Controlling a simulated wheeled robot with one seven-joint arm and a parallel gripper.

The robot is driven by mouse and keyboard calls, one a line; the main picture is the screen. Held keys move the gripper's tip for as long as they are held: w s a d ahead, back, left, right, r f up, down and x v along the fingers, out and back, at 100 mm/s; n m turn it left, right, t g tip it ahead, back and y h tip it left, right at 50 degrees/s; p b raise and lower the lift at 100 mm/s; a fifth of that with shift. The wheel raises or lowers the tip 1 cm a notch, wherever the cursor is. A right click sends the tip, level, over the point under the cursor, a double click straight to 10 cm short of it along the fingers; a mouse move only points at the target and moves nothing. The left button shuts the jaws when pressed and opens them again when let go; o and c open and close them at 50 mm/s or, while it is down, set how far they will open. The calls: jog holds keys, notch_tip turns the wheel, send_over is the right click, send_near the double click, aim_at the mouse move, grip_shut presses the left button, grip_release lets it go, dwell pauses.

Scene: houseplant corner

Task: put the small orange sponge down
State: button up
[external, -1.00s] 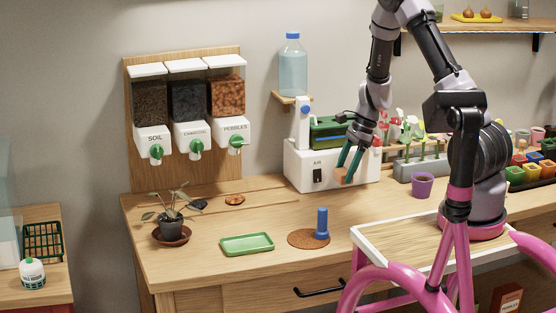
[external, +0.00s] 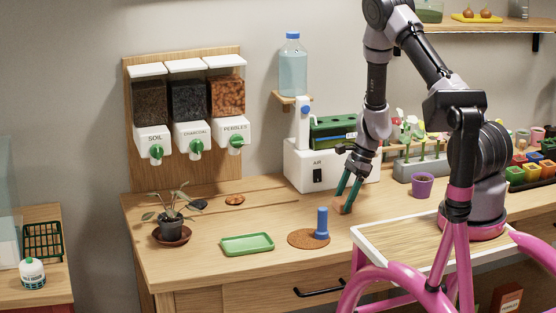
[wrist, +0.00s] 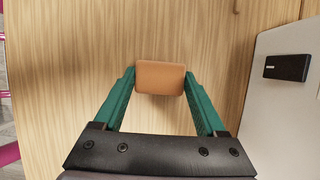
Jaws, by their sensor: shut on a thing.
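The small orange sponge (wrist: 160,77) is a rounded orange block held between the two green fingers of my gripper (wrist: 159,84) in the wrist view. In the external view the sponge (external: 342,209) shows at the tips of my gripper (external: 346,196), low over the wooden bench (external: 290,266). It is close to the bench top, and I cannot tell whether it touches it. The wood around it is bare. The fingers point down with a slight tilt.
A blue-handled tool (external: 322,223) stands on a round brown mat (external: 300,239) to the left. A green tray (external: 247,244) lies farther left. A white machine (external: 304,170) stands behind. A purple pot (external: 422,185) is to the right.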

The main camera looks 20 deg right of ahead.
jog(key=o, duration=1.3)
jog(key=shift+c, duration=0.2)
jog(key=s+d+r+n+t, duration=0.1)
jog(key=d+r+n, duration=0.1)
jog(key=r, duration=0.9)
jog(key=s+d+r+n, duration=0.1)
jog(key=d+r, duration=0.2)
jog(key=r, duration=0.8)
jog(key=s+d+r+n+t+h, duration=0.1)
jog(key=s+d+r+n+t, duration=0.1)
jog(key=s+r+n, duration=0.3)
jog(key=s+d+r+n+t+h, duration=0.1)
jog(key=s+r+n+t, duration=0.3)
jog(key=s+r, duration=1)
notch_tip(320, 180, up, 2)
jog(key=shift+d+n, duration=0.8)
jog(key=shift+n, duration=0.2)
